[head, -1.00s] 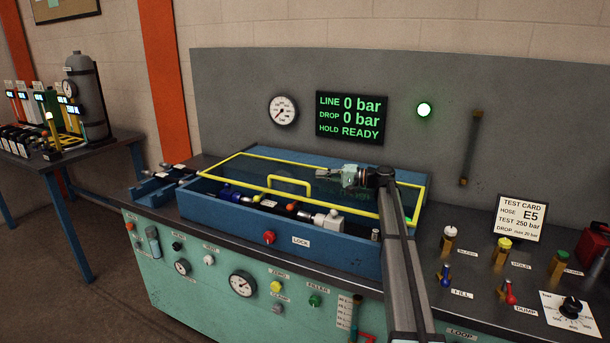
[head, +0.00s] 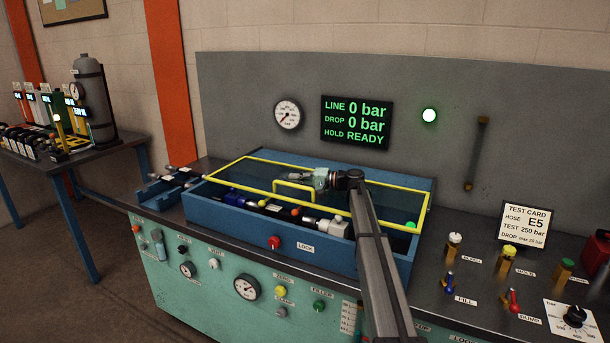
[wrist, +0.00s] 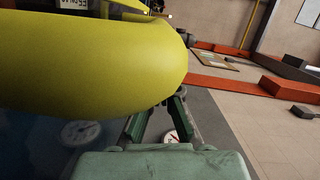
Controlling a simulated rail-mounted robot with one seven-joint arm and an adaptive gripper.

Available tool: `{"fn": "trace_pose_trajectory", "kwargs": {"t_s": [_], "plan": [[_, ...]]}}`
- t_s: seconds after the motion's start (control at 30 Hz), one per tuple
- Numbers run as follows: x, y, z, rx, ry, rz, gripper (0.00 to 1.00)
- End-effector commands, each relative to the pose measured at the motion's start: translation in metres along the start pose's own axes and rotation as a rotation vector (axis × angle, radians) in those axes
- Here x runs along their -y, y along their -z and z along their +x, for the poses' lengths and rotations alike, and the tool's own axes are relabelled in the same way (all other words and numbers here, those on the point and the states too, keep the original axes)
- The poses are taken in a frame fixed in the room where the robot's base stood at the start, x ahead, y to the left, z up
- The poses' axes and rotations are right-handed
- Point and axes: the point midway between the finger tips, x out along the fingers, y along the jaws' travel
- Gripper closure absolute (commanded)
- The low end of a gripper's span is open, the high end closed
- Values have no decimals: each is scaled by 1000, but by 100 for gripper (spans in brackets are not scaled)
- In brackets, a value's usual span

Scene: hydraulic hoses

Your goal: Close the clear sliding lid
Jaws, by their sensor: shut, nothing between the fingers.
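The clear sliding lid (head: 357,196) has a yellow frame and lies over the blue box (head: 225,208). A strip along the box's front is uncovered, with fittings showing in it. The lid's yellow handle (head: 294,184) stands up near its front edge. My gripper (head: 286,177) is shut and empty, level with the top of the handle and just behind it in the head view. In the wrist view a large yellow bar (wrist: 95,65) fills the upper left, very close to the shut fingers (wrist: 167,103). I cannot tell whether they touch it.
A hose assembly with a metal end block (head: 337,228) lies inside the box. A red lock knob (head: 274,242) is on the box's front. The panel display (head: 357,122) reads 0 bar and READY. Valves and a test card (head: 526,226) stand to the right.

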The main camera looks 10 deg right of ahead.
Motion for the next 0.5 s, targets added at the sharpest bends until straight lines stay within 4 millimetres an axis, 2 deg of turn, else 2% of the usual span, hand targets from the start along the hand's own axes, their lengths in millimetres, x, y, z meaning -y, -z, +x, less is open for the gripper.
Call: {"fn": "trace_pose_trajectory", "kwargs": {"t_s": [0.03, 0.2, 0.5], "plan": [[2, -8, 1, 0, 0, 0, 100], [1, -17, 4, 1, 1, 0, 100], [0, -18, 5, 0, 1, 0, 100]]}}
